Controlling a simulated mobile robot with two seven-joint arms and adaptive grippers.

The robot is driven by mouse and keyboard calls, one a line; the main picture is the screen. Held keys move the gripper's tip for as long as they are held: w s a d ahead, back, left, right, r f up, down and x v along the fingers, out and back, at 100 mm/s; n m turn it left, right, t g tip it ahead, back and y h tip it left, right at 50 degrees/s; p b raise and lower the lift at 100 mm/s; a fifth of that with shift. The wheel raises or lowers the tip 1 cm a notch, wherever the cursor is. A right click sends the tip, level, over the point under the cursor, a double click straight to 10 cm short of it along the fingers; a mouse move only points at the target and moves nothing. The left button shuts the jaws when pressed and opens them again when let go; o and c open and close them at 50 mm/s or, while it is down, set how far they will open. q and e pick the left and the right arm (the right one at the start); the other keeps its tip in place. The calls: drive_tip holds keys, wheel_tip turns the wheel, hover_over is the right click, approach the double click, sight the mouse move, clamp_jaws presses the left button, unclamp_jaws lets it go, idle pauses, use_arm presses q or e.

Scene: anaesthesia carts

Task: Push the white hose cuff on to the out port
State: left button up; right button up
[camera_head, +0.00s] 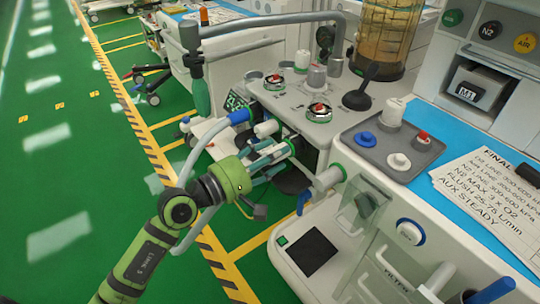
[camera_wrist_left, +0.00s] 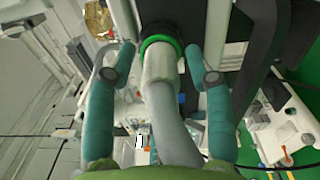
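The white hose cuff (camera_wrist_left: 160,66) is on the end of a grey hose (camera_wrist_left: 176,130) and lies between the teal fingers of my left gripper (camera_wrist_left: 160,60). A clear gap shows on each side of the cuff, so the fingers are open around it. In the wrist view the cuff's far end meets the green-ringed out port (camera_wrist_left: 160,42); I cannot tell whether it is seated. In the head view my left gripper (camera_head: 280,153) is at the machine's side, with the port's green ring (camera_head: 292,147) by its fingertips. The fingers mostly hide the cuff there. My right gripper is not in view.
A blue hose end (camera_head: 238,117) sits by a white fitting (camera_head: 266,128) just above my gripper. A white cylinder (camera_head: 326,179) with a green ring stands out to the right. A metal arm (camera_head: 265,22) crosses above. Green floor lies open at left.

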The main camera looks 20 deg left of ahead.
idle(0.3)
use_arm(q)
drive_tip(key=v, duration=1.2)
drive_tip(key=shift+r, duration=0.1)
